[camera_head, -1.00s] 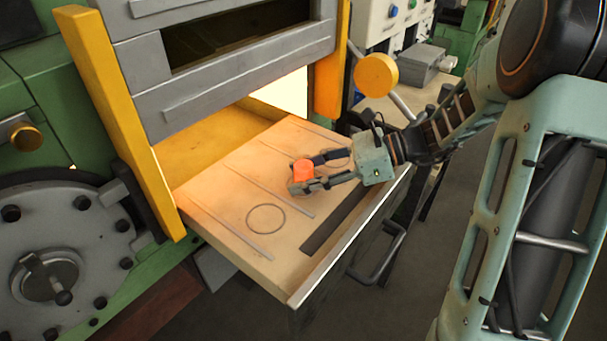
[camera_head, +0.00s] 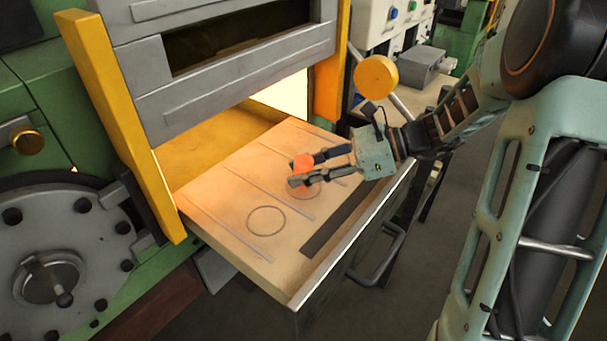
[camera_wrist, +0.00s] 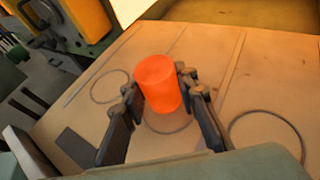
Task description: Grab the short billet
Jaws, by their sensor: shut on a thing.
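The short billet is a glowing orange cylinder (camera_head: 303,163), also seen in the wrist view (camera_wrist: 158,83). My gripper (camera_head: 302,171) is shut on it, with one finger on each side. The billet is roughly upright and appears held a little above the pale hearth tray (camera_head: 235,215). In the wrist view, my gripper's fingers (camera_wrist: 160,95) flank the billet, and a ring mark on the tray shows partly below it.
The tray has thin grooves, ring marks (camera_head: 266,220) and a dark slot (camera_head: 335,222). The furnace opening with a bright glow (camera_head: 283,95) lies behind, between yellow posts (camera_head: 118,125). A handle (camera_head: 385,255) sticks out in front. The tray's left part is clear.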

